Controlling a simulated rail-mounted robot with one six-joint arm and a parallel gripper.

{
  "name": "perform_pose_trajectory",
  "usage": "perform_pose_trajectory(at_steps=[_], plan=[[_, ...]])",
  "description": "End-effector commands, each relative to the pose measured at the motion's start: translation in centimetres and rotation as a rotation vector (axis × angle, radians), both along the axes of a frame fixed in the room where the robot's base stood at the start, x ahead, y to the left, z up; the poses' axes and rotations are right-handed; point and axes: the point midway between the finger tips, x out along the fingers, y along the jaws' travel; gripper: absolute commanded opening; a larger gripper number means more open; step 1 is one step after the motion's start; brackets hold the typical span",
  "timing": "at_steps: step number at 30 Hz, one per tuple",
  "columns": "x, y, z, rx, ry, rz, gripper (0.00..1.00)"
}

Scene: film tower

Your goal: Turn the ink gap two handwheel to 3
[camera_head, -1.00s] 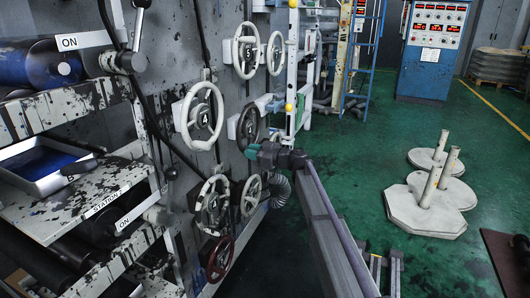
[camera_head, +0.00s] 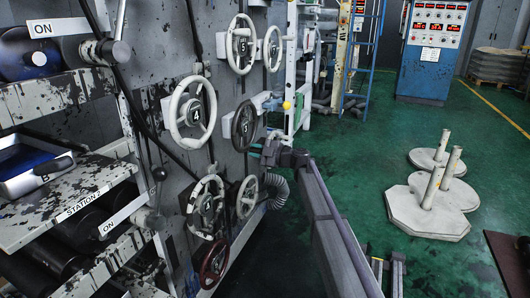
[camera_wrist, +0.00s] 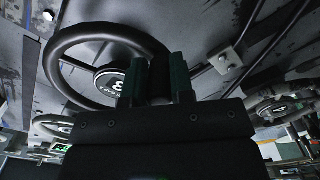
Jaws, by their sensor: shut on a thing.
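A dark handwheel (camera_head: 243,125) is mounted on the grey machine side, below and right of a white wheel marked 4. Its hub carries a white numeral that looks like 3. In the wrist view the same dark handwheel (camera_wrist: 68,55) fills the upper left, with its hub label partly hidden behind a finger. My gripper (camera_head: 268,153) is at the lower right of this wheel. In the wrist view my gripper (camera_wrist: 158,78) is shut on the wheel's rim at its right side.
White handwheels stand close by: one marked 4 (camera_head: 193,112), one above (camera_head: 241,45), and two lower ones (camera_head: 205,205) (camera_head: 247,197). A dark red wheel (camera_head: 214,264) sits lowest. Green floor to the right is open up to white stands (camera_head: 428,212). A blue control cabinet (camera_head: 428,50) stands behind.

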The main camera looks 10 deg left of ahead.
Motion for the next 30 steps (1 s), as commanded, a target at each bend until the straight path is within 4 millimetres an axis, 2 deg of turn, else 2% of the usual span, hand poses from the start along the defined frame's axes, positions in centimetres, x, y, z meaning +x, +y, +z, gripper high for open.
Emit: perform_pose_trajectory(at_steps=[6, 17, 18, 26, 30], plan=[[-0.02, 0.68, -0.01, -0.007, -0.037, 0.009, 0.0], [-0.08, 0.74, -0.02, -0.008, -0.041, 0.01, 0.0], [-0.09, 0.74, -0.03, -0.008, -0.041, 0.01, 0.23], [-0.07, 0.71, -0.04, -0.008, -0.04, 0.01, 0.47], [-0.06, 0.7, -0.03, -0.008, -0.04, 0.009, 0.47]])
